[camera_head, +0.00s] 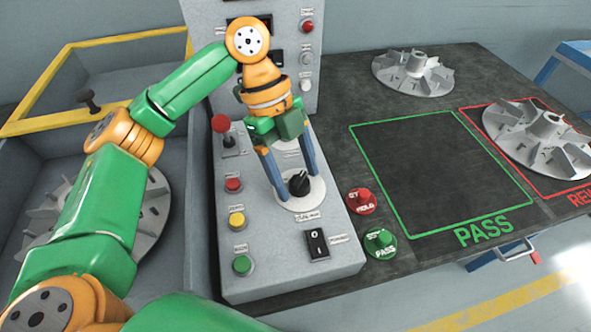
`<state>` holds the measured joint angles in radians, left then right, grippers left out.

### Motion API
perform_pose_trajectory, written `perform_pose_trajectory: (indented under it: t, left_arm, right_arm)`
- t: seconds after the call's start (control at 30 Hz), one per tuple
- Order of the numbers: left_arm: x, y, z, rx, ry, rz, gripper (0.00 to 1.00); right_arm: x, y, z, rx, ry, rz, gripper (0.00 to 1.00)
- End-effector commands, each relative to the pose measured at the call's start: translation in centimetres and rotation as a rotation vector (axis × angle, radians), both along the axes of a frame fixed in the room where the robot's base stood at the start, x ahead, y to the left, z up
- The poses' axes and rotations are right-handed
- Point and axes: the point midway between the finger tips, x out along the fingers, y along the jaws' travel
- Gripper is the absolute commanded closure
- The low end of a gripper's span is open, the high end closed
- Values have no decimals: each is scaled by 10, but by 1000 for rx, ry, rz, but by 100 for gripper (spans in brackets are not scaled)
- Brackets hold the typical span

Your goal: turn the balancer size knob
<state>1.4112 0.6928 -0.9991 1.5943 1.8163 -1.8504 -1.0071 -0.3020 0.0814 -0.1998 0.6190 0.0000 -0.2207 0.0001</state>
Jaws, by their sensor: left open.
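The balancer size knob (299,183) is a black rotary knob on a round white plate on the sloped grey control panel (285,250). My left arm comes in from the left. My left gripper (296,187) points down over the knob, its two blue fingers apart. One finger is left of the knob and the other is right of it, around the plate. I cannot tell whether either finger touches the knob. The gripper body hides the panel just behind the knob. My right gripper is not in view.
A black rocker switch (317,244) sits in front of the knob. Red and green tokens (380,243) lie right of the panel. The PASS area (440,175) is empty; impellers (538,135) stand nearby.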

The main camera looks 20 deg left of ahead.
Motion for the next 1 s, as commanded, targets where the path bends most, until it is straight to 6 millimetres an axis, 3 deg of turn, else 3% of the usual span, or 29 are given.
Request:
perform_pose_trajectory:
  t: [0.07,0.33,0.67,1.0]
  left_arm:
    - [0,0,0,0,0,0,25]
    - [0,0,0,0,0,0,98]
    - [0,0,3,0,0,38,100]
    - [-3,1,8,2,4,276,100]
  right_arm:
    - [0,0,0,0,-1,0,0]
    - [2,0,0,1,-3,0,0]
    - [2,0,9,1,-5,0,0]
    - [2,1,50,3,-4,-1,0]
